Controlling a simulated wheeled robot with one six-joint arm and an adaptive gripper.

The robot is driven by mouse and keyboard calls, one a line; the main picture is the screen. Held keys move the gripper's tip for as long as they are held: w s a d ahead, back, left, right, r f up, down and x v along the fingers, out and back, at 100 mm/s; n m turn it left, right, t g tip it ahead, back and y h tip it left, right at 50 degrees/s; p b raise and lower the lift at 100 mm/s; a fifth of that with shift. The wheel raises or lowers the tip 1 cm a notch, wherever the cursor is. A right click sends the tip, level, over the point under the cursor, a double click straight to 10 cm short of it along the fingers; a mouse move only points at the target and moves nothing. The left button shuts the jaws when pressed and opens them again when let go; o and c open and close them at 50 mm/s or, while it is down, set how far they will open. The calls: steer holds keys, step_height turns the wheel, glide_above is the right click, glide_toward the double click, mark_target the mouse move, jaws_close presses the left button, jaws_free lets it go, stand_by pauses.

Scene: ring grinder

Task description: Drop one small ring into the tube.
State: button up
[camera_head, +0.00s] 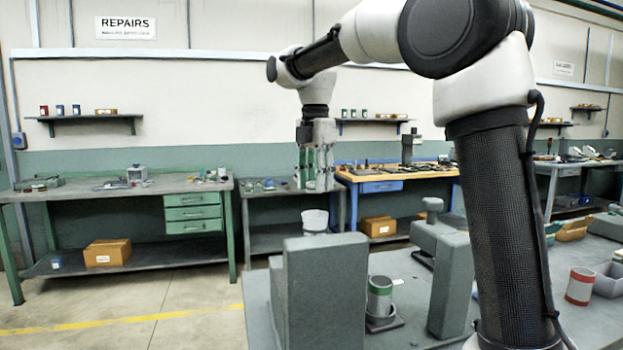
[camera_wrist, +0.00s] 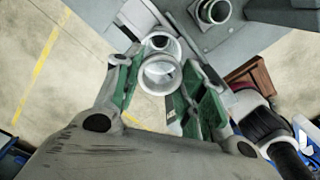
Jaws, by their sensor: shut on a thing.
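My gripper (camera_head: 316,182) is held up behind the tall grey block, with green pads on its fingers. In the wrist view my gripper (camera_wrist: 160,88) is shut on a small pale ring (camera_wrist: 160,76), which sits between the pads with its opening showing. The ring cannot be made out in the head view. A whitish open-topped tube (camera_head: 314,220) stands below the gripper, its lower part hidden by the block. A pale round mouth with a dark centre, seemingly this tube (camera_wrist: 160,42), shows just beyond the ring in the wrist view. The ring appears apart from it and overlaps it in view.
A tall grey block (camera_head: 326,290) stands in front of the tube on the grey table. A red-banded cylinder (camera_head: 581,287) and grey bin (camera_head: 608,281) are at right. Workbenches line the wall.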

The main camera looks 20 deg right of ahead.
steer(key=shift+f, duration=2.7)
steer(key=o, duration=1.7)
step_height(320, 180, up, 7)
steer(key=shift+f, duration=0.1)
steer(key=shift+s+d, duration=0.1)
stand_by(0.3)
